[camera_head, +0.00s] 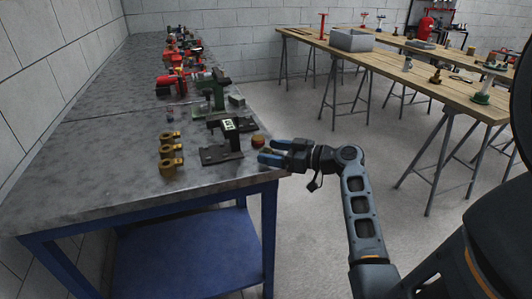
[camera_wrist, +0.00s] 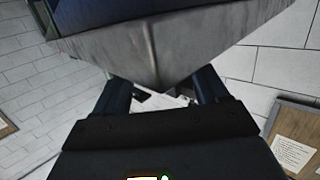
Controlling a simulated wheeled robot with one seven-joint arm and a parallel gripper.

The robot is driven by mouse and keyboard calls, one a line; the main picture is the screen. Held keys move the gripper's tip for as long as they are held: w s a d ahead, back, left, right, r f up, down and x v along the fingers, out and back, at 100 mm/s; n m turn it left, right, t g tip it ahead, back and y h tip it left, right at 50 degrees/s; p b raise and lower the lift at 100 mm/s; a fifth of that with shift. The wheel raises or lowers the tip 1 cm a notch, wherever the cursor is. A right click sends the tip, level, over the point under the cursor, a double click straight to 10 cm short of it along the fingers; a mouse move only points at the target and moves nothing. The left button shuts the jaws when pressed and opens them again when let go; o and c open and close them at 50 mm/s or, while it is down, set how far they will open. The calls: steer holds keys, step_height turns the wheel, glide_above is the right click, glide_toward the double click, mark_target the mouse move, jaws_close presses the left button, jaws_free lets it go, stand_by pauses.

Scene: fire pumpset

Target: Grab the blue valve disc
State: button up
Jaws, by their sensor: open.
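I cannot make out a blue valve disc for certain in either view. My gripper (camera_head: 264,149) is at the right front corner of the grey-topped workbench (camera_head: 110,205), pointing left, with blue fingers. In the wrist view my gripper (camera_wrist: 163,88) has its two dark fingers spread apart, with nothing held between them.
A black bracket-like fixture (camera_head: 222,150) stands left of my gripper. Green and red pump parts (camera_head: 212,90) stand behind. A wooden table (camera_head: 395,72) with a grey bin (camera_head: 351,40) is across the open floor. The bench's front left is bare.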

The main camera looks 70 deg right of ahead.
steer(key=shift+c, duration=0.4)
steer(key=c, duration=1.2)
steer(key=shift+r, duration=0.15)
